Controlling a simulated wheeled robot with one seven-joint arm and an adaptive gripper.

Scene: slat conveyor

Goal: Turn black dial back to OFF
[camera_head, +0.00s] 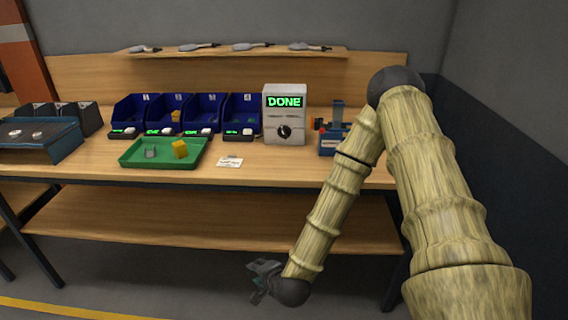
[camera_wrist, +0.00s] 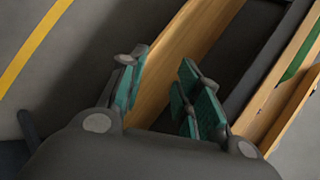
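The black dial (camera_head: 284,131) is on the front of a light grey box (camera_head: 298,118) standing on the workbench. The box's lit screen (camera_head: 286,101) reads DONE in green. A pale mark shows on the dial, but the dial's exact setting is too small to read. My gripper (camera_head: 262,278) hangs low in front of the bench, below the tabletop and well away from the dial. In the wrist view my gripper (camera_wrist: 165,95) has its two fingers spread apart with nothing between them. The dial is not in the wrist view.
A green tray (camera_head: 130,160) with a yellow block (camera_head: 180,149) lies left of the box. Blue bins (camera_head: 243,108) stand behind it. A white card (camera_head: 230,162) lies in front, and a blue device (camera_head: 332,140) stands right of the box. The bench's front edge (camera_head: 200,181) lies above my gripper.

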